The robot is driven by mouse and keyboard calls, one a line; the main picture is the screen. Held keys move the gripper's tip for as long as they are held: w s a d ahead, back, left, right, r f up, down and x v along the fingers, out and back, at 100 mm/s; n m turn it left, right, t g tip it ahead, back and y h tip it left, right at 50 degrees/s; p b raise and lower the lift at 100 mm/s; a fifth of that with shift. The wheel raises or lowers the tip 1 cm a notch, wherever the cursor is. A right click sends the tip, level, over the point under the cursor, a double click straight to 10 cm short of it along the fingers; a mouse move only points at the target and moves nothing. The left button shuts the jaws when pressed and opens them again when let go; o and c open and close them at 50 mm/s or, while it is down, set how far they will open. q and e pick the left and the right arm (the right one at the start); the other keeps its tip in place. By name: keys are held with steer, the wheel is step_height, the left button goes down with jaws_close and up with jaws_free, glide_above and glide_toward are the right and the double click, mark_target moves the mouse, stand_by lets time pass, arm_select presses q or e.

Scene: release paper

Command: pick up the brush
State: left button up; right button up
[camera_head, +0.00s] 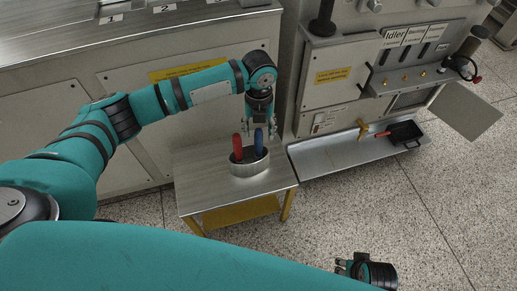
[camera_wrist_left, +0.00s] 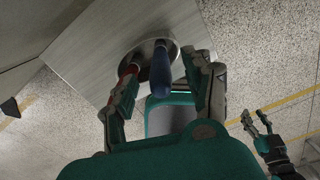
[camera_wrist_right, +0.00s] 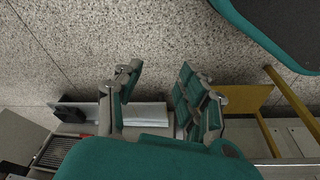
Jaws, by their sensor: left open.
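A metal cup (camera_head: 250,168) stands on a small steel-topped table and holds a red handle (camera_head: 237,147) and a blue handle (camera_head: 259,143), both upright. Their lower ends are hidden in the cup, so I cannot tell which one is the brush. My left gripper (camera_head: 260,128) points down just above the cup. In the left wrist view its fingers are apart, with the blue handle (camera_wrist_left: 161,78) between them and the red handle (camera_wrist_left: 130,70) by the left finger. My right gripper (camera_wrist_right: 160,75) is open and empty over the floor, away from the table.
The small table (camera_head: 207,192) has bare top around the cup. A grey machine (camera_head: 338,73) stands behind it. A low metal shelf (camera_head: 325,160) at the right holds a black pan (camera_head: 404,132) with a red handle. Speckled floor (camera_head: 420,220) is clear at the lower right.

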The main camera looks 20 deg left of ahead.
mark_target(259, 144)
arm_select(q)
steer(key=f, duration=0.2)
steer(key=f+b, duration=0.1)
steer(key=f, duration=0.3)
steer(key=shift+s+f+b, duration=0.25)
steer(key=shift+b, duration=0.05)
steer(key=shift+f, duration=0.2)
arm_select(e)
steer(key=w+v, duration=0.1)
steer(key=v, duration=0.5)
steer(key=shift+w+r, duration=0.35)
steer(key=shift+w, duration=0.05)
arm_select(q)
steer(key=shift+c, duration=0.3)
jaws_close()
